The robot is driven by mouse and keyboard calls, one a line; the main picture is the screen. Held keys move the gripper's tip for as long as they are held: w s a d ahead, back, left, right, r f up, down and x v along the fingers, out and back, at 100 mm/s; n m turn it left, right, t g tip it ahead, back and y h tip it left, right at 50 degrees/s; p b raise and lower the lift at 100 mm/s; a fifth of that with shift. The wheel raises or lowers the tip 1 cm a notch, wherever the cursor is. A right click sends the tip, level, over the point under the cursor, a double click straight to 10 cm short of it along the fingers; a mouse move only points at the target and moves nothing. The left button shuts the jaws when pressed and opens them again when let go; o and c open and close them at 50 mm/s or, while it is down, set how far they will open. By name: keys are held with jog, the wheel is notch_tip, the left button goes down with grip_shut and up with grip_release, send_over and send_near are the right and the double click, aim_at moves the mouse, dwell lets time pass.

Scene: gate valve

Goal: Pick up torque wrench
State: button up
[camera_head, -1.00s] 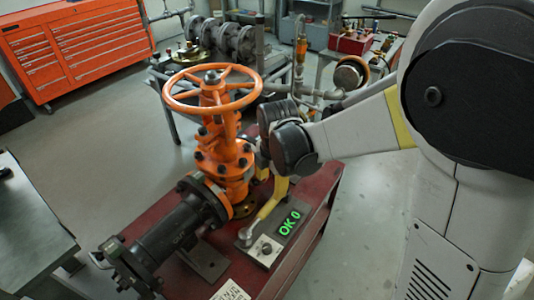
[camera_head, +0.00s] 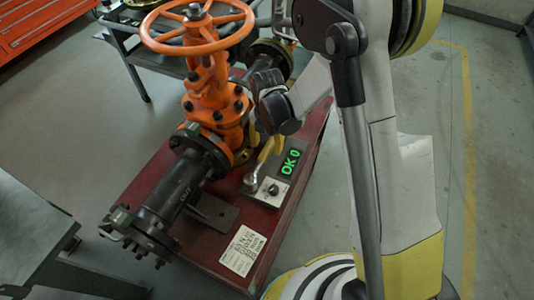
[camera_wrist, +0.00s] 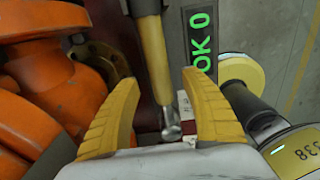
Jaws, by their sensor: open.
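The torque wrench (camera_wrist: 154,65) has a yellow handle and a silver head. In the wrist view it runs lengthwise between the two yellow fingers of my gripper (camera_wrist: 160,88), which are open on either side of its handle. I see gaps between the fingers and the handle; whether the fingers are down at its height I cannot tell. In the head view the silver head of the torque wrench (camera_head: 251,179) shows beside a grey control box, below my wrist. Most of the handle is hidden there by my wrist and fingers.
The orange valve (camera_head: 212,95) with its handwheel (camera_head: 197,32) stands close left of my gripper. A green "OK 0" display (camera_head: 290,162) is right of the wrench on the red bench (camera_head: 236,214). A dark table (camera_head: 30,235) is at lower left. Floor is clear at right.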

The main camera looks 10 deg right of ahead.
aim_at(267, 149)
notch_tip(267, 149, down, 4)
jog(key=shift+r+b, duration=0.25)
jog(key=shift+b, duration=0.3)
jog(key=shift+r, duration=0.1)
jog(key=shift+c, duration=0.2)
grip_shut()
jog(key=shift+r, duration=0.1)
